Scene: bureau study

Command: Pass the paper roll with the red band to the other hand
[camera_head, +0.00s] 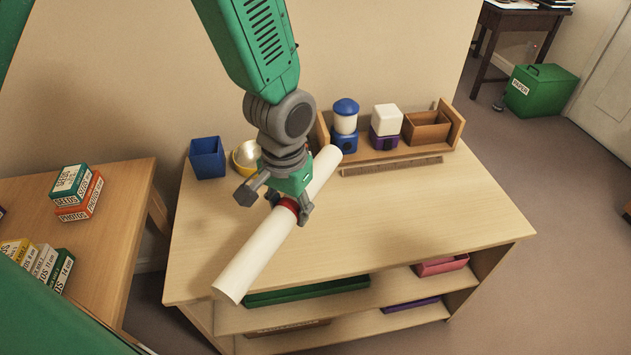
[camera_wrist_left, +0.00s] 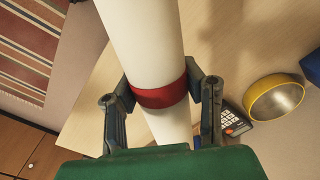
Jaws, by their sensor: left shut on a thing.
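The white paper roll (camera_head: 262,249) with a red band (camera_head: 290,205) is in my left gripper (camera_head: 288,203), in front of and above the wooden shelf unit's top. The roll runs slanted, from lower left to upper right in the head view. In the left wrist view the roll (camera_wrist_left: 145,40) passes between the two fingers of my left gripper (camera_wrist_left: 165,95), which is shut on it at the red band (camera_wrist_left: 162,95). My right gripper does not show in either view.
A side table (camera_head: 110,210) with several small boxes stands left. The shelf top's right part is clear.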

